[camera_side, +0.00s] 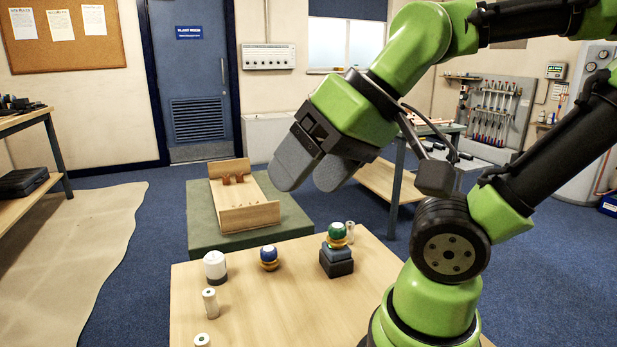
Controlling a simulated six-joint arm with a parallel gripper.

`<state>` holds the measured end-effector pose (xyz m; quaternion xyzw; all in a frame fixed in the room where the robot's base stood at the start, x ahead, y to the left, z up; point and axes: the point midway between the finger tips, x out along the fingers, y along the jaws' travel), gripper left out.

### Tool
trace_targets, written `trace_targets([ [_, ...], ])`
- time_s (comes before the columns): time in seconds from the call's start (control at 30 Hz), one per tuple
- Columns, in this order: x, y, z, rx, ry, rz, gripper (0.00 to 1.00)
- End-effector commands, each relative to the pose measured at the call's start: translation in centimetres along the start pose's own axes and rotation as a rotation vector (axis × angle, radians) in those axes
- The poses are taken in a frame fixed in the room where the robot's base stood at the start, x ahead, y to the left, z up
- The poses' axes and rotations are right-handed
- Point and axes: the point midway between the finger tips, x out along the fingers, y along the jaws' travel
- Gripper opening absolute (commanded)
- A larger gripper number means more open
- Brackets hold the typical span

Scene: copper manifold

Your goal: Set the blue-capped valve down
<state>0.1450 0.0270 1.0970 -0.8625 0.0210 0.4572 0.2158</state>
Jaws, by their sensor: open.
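The blue-capped valve (268,256) stands upright on the wooden table (240,309), left of its middle. It has a blue top and a brass-coloured lower body. My gripper (308,190) is above and beyond the valve in the picture, with its two wide grey fingers apart and nothing between them. The gripper is clear of the valve.
A wooden tray (250,217) with copper-coloured pieces rests on a green platform (202,229) behind the table. The table's front middle is clear.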

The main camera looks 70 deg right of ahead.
Motion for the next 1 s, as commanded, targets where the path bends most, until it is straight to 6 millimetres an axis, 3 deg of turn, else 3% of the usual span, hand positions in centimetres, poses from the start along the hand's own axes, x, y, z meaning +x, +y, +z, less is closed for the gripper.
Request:
trace_targets([
  [0.53,0.2,0.0,-0.5,0.001,-0.005,0.013,0.71],
  [0.77,3.4,1.5,-5.8,0.007,-0.067,0.132,0.71],
  [1.0,9.7,6.3,-11.4,0.007,-0.168,0.261,0.71],
])
